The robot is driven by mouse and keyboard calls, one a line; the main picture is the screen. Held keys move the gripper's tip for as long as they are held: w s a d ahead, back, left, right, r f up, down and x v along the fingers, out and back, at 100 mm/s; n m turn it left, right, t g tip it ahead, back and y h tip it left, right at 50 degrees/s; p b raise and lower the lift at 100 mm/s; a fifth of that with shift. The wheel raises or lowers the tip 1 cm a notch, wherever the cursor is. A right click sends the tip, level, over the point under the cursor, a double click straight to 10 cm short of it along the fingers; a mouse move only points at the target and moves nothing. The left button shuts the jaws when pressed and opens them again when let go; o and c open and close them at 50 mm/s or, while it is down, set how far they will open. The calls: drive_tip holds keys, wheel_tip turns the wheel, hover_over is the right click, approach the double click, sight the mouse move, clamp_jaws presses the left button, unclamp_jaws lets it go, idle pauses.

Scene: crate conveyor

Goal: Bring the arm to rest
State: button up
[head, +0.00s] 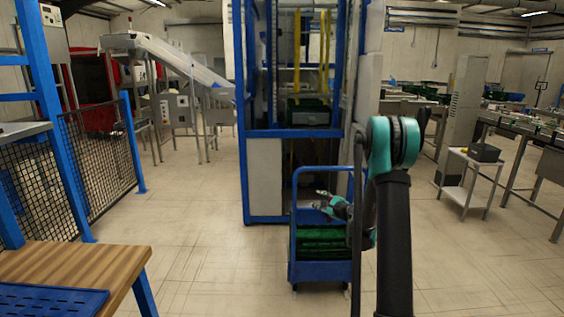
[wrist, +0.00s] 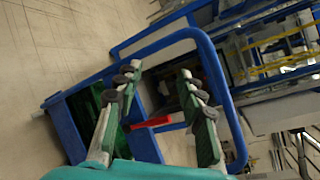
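My gripper (head: 322,199) is in front of my arm's teal and black joint, above a blue cart. In the wrist view its two fingers (wrist: 161,72) stand well apart with nothing held between them. My arm rises at the right of the middle in the head view and bends at its top. Part of the gripper is hidden behind my own arm.
The blue cart (head: 320,272) holds green crates (head: 322,240); its blue handle frame also shows in the wrist view (wrist: 213,70). Behind it stands a blue-framed lift (head: 246,180). A wooden-topped table (head: 115,262) is at front left. Open floor lies between table and cart.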

drive_tip(key=s+a+r+n+g+h, duration=0.1)
drive_tip(key=s+a+n+g, duration=0.2)
drive_tip(key=s+n, duration=0.55)
drive_tip(key=s+a+r+n+g, duration=0.1)
drive_tip(key=s+a+n+g, duration=0.15)
drive_tip(key=s, duration=1.05)
drive_tip(key=s+d+f+n+g+h, duration=0.1)
drive_tip(key=s+d+f+n+h, duration=0.1)
drive_tip(key=s, duration=0.7)
drive_tip(key=s+d+f+n+g+h, duration=0.2)
drive_tip(key=s+d+n, duration=0.1)
drive_tip(key=s, duration=0.6)
drive_tip(key=s+d+f+n+g+h, duration=0.1)
drive_tip(key=s+d+f+n+h, duration=0.1)
drive_tip(key=s, duration=0.7)
drive_tip(key=d+n, duration=0.1)
drive_tip(key=n, duration=0.1)
drive_tip(key=shift+n, duration=0.3)
